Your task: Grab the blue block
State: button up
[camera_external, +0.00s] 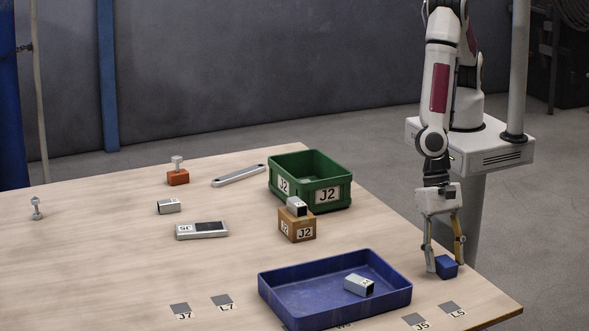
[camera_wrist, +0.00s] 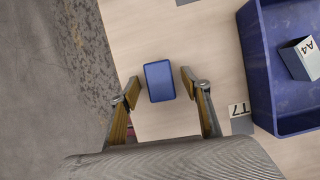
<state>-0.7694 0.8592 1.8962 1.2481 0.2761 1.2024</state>
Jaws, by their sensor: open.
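The blue block (camera_external: 446,267) sits on the table near its right edge, to the right of the blue tray. In the wrist view the blue block (camera_wrist: 159,81) lies between and slightly beyond my fingertips, with a gap on each side. My gripper (camera_external: 446,268) points down at the block with its fingers spread, one on each side. In the wrist view my gripper (camera_wrist: 160,86) is open and holds nothing. In the outside view I cannot tell whether a finger touches the block.
The blue tray (camera_external: 280,307) holds a metal bracket (camera_external: 359,285) and stands close to the left. A green bin (camera_external: 328,207), a wooden block (camera_external: 297,230) with a bracket on top and an orange block (camera_external: 178,178) stand farther back. The table edge drops off close by at the right.

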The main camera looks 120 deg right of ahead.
aim_at(448, 263)
dwell(0.4)
jog(key=c, duration=1.3)
jog(key=shift+r, duration=0.2)
jog(key=shift+r, duration=1.6)
jog(key=d, duration=1.2)
jog(key=s+d, duration=0.1)
jog(key=d, duration=0.5)
